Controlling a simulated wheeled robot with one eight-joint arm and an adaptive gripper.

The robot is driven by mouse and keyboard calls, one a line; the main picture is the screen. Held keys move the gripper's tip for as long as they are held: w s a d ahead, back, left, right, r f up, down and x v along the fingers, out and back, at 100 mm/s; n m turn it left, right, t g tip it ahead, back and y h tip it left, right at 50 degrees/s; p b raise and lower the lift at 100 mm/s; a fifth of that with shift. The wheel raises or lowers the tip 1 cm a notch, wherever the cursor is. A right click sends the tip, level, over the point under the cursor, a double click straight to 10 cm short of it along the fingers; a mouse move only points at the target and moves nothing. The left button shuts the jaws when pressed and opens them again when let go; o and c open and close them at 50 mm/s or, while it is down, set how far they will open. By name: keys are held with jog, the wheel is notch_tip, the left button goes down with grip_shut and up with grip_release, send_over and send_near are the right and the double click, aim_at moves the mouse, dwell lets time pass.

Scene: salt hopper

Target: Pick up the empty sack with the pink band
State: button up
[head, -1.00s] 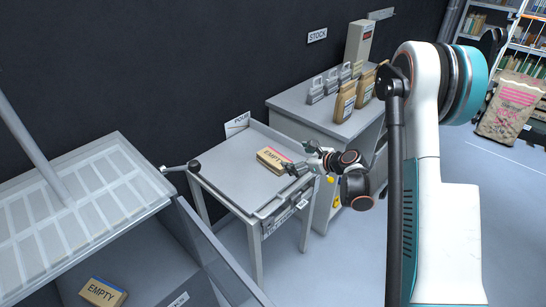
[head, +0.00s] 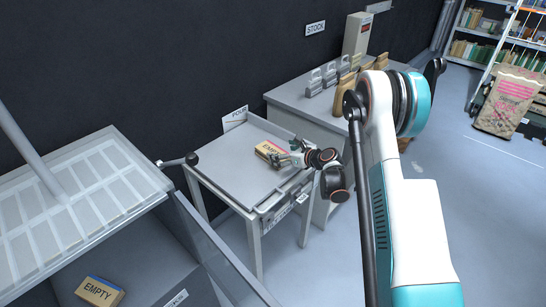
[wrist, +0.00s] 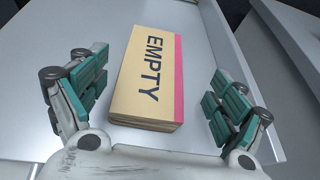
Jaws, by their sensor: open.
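The empty sack with the pink band (wrist: 144,75) is a flat tan block marked EMPTY, with a pink stripe along its right edge in the wrist view. It lies on the grey table (head: 222,168) labelled POUR, and the head view shows it there too (head: 268,150). My gripper (wrist: 165,92) is open, with one teal-padded finger to each side of the sack's near end. In the head view my gripper (head: 290,156) is at the sack's right end. I cannot tell how high the fingers are above the table.
Another sack marked EMPTY, with a blue band (head: 100,291), lies in the grey bin at lower left. A slotted grate (head: 75,215) is above that bin. The STOCK bench (head: 290,97) behind holds grey weights and tan sacks. A large printed sack (head: 508,103) stands at right.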

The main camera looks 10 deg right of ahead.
aim_at(273, 151)
jog(key=b+x, duration=0.1)
jog(key=x, duration=0.1)
jog(key=b+x, duration=0.1)
jog(key=x, duration=0.2)
jog(key=shift+s+a+f, duration=0.15)
jog(key=shift+a, duration=0.15)
jog(key=c, duration=1.1)
